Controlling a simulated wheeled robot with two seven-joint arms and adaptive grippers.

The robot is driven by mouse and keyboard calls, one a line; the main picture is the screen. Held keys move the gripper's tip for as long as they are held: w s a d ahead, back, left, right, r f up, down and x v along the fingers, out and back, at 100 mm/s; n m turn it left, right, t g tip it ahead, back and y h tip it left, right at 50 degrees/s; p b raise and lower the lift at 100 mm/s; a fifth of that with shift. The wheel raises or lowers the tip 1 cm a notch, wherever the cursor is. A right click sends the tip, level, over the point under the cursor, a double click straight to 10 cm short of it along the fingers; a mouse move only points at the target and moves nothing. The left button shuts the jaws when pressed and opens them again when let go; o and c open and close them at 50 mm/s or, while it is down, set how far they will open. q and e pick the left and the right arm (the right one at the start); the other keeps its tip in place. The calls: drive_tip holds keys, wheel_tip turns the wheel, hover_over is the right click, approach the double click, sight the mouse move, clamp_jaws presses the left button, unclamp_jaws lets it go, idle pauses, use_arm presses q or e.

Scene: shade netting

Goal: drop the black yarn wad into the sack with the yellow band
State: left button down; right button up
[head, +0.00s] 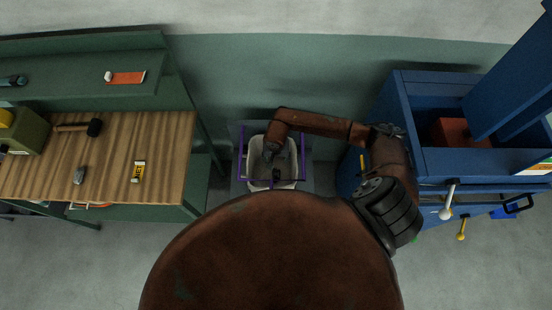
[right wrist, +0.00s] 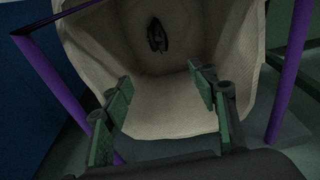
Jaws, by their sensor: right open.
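A pale cloth sack (head: 256,170) hangs open in a purple frame on the floor between the bench and the blue cabinet. It also fills much of the right wrist view (right wrist: 140,108). I see no yellow band on it; the posts beside it are purple. A small black wad (right wrist: 156,36) lies inside the sack, deep in, beyond my fingertips and apart from them. My right gripper (right wrist: 162,86) is open and empty at the sack's mouth, with its green-padded fingers spread. In the head view it points down into the sack (head: 275,168). My left gripper is not in view.
Purple frame posts (right wrist: 291,70) stand close on both sides of my right gripper. At left is a wooden bench top (head: 120,140) with a mallet (head: 93,127). At right is a blue cabinet (head: 440,160) with an open top.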

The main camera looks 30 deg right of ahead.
wheel_tip(320, 180, up, 12)
drive_tip(key=s, duration=0.1)
drive_tip(key=shift+a, duration=0.35)
drive_tip(key=shift+s, duration=0.1)
idle(0.3)
